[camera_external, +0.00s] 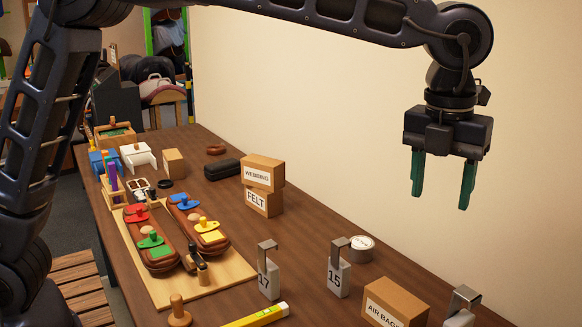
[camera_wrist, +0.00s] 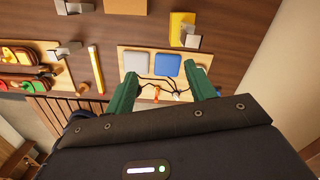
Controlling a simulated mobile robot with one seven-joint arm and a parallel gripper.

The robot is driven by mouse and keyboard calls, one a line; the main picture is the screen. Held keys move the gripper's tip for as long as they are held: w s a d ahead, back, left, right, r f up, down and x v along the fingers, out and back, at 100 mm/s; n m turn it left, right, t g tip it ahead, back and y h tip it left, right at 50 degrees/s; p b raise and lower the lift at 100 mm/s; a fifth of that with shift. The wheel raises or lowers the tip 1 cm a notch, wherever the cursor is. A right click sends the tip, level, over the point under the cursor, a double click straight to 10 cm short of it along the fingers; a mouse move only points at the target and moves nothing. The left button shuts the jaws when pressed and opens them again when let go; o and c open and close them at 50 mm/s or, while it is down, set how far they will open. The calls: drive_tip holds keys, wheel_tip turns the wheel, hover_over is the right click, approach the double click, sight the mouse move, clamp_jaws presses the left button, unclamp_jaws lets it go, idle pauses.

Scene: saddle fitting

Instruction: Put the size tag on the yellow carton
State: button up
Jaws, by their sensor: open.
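My gripper (camera_external: 440,198) is open and empty, with green fingers pointing down, high above the right part of the table. In the wrist view (camera_wrist: 165,78) its fingers spread over a board. A yellow carton (camera_wrist: 179,24) lies at the top right of the wrist view; I do not see it in the external view. A grey hooked tag (camera_wrist: 191,40) is at its lower edge; I cannot tell whether it rests on the carton or beside it. Hooked size tags marked 17 (camera_external: 268,280) and 15 (camera_external: 338,278) stand on the table. Another hook (camera_external: 463,303) is partly cut off.
The AIR BAGS carton (camera_external: 396,302) stands right of tag 15, with a tape roll (camera_external: 361,248) behind. WEBBING (camera_external: 263,173) sits on FELT (camera_external: 263,203). A saddle board (camera_external: 232,272) is at left. A pale board (camera_wrist: 124,57) holds grey and blue pads.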

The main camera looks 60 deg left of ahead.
drive_tip(key=s+a+r+n+t, duration=0.1)
drive_tip(key=s+a+r+n, duration=0.1)
drive_tip(key=s+a+n, duration=0.6)
drive_tip(key=s+a+r+n, duration=0.2)
drive_tip(key=a+n, duration=0.1)
drive_tip(key=a, duration=0.9)
drive_tip(key=s+a+r+n+t, duration=0.1)
drive_tip(key=s+a+r+n, duration=0.1)
drive_tip(key=s+a+n, duration=0.55)
drive_tip(key=s+a+f+n+t, duration=0.1)
drive_tip(key=s+a+f+n, duration=0.3)
drive_tip(key=s+a+n, duration=0.3)
drive_tip(key=s+a+f+n+t, duration=0.1)
drive_tip(key=s+a+f+n, duration=0.4)
drive_tip(key=s+a, duration=0.5)
drive_tip(key=shift+s+a+f+n, duration=0.15)
drive_tip(key=shift+s+a+n, duration=0.1)
drive_tip(key=shift+s+n, duration=0.65)
